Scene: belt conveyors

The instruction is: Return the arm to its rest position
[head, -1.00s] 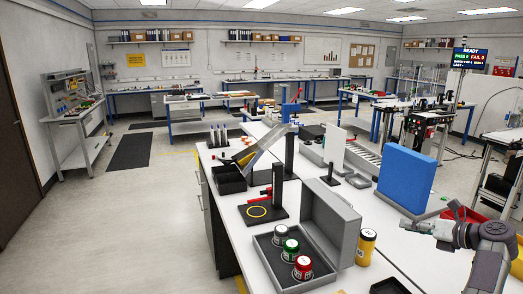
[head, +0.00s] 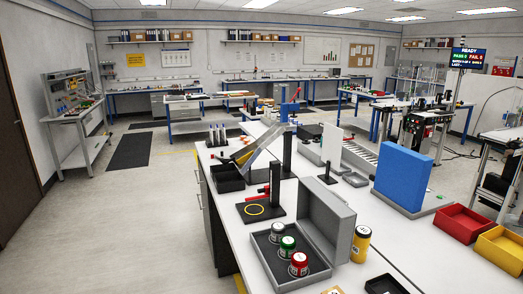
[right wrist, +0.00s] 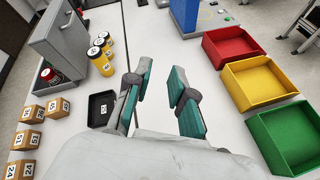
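My right gripper (right wrist: 161,85) shows in the right wrist view. Its two teal-padded fingers are apart with nothing between them, above the white bench (right wrist: 160,30). In the head view my right arm does not show now. My left arm and left gripper are in neither view.
A red bin (head: 461,223), a yellow bin (head: 502,248) and a green bin (right wrist: 288,137) line the right. Left are a grey open case (head: 327,226) with capped jars, yellow bottles (right wrist: 103,62), a black tray (right wrist: 101,108) and numbered wooden blocks (right wrist: 33,113). A blue panel (head: 403,176) stands farther back.

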